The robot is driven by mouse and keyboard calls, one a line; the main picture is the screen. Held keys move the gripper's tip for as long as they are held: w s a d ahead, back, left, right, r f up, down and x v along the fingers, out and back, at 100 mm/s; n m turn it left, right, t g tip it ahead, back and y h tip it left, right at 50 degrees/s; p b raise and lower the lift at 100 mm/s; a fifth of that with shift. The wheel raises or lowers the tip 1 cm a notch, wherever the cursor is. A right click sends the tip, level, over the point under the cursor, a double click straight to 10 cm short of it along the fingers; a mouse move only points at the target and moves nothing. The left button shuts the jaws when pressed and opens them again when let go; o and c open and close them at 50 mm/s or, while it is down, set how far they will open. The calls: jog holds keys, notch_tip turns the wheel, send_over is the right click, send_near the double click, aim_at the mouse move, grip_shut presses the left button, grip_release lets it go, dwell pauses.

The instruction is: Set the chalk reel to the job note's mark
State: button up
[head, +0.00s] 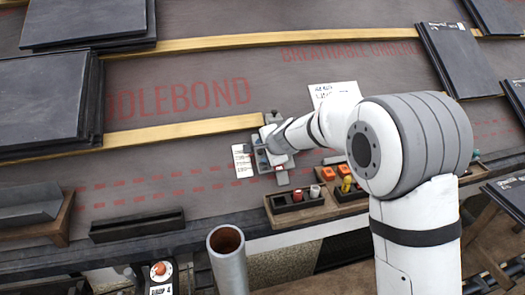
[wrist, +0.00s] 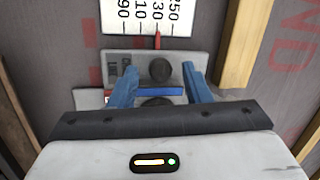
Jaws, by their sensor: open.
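The chalk reel (wrist: 205,62) is a grey plate with a black knob (wrist: 160,70), a second dark round part and a blue bar (wrist: 158,91). Its red pointer (wrist: 158,39) meets the white scale card (wrist: 112,14) at the mark whose visible digits read 30; the card's top is cut off. My gripper (wrist: 159,67) is open, with its blue fingers on either side of the knob; I cannot tell if they touch it. In the head view my gripper (head: 272,142) partly hides the reel. The job note (head: 322,90) is partly behind my arm, its writing unreadable.
Wooden battens (head: 190,129) cross the grey underlay, one close beside the reel. Slate stacks (head: 45,100) lie at left and right. A wooden tray (head: 292,215) with coloured items and a metal pipe (head: 228,262) stand at the front.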

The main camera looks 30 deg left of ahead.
jog(key=shift+c, duration=0.3)
grip_shut()
jog(key=shift+r, duration=0.1)
jog(key=shift+w+a+r+p, duration=0.35)
jog(key=shift+r+p, duration=0.2)
jog(key=shift+p, duration=0.3)
jog(key=shift+w+a+r+p, duration=0.25)
jog(key=shift+w+a+p, duration=0.1)
jog(key=shift+w+p, duration=0.05)
jog(key=shift+o, duration=0.3)
grip_release()
jog(key=shift+f, duration=0.1)
jog(key=p+v, duration=0.1)
jog(key=v, duration=0.6)
jog(key=shift+s+d+r, duration=0.15)
jog(key=shift+d+r, duration=0.1)
